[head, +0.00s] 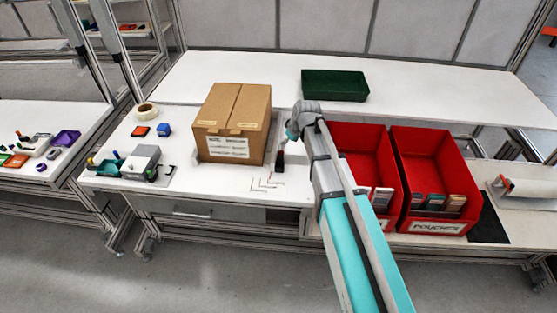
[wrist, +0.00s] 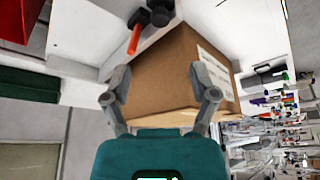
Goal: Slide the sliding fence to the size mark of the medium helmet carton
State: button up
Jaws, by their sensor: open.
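A brown closed carton (head: 233,120) with a white label stands on the white bench. L-shaped size marks (head: 265,184) are printed on the bench in front of its right corner; their lettering is too small to read. A black piece with a red part (head: 280,162), perhaps the fence's handle, stands just right of the carton. In the wrist view a red-orange handle (wrist: 136,39) and black knob (wrist: 160,12) show beside the carton (wrist: 180,72). The fence itself is not clearly distinguishable. My gripper (wrist: 160,82) is open and empty, near the carton's right side; my arm partly hides it in the head view.
Two red bins (head: 433,165) stand right of my arm, holding several flat packs. A dark green tray (head: 335,85) lies at the back. Tape (head: 146,109), small blocks and a grey device (head: 141,162) lie left of the carton. The bench behind the carton is mostly clear.

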aim_at(281, 158)
jog(key=shift+b+x, duration=5.45)
jog(key=shift+x, duration=0.7)
grip_shut()
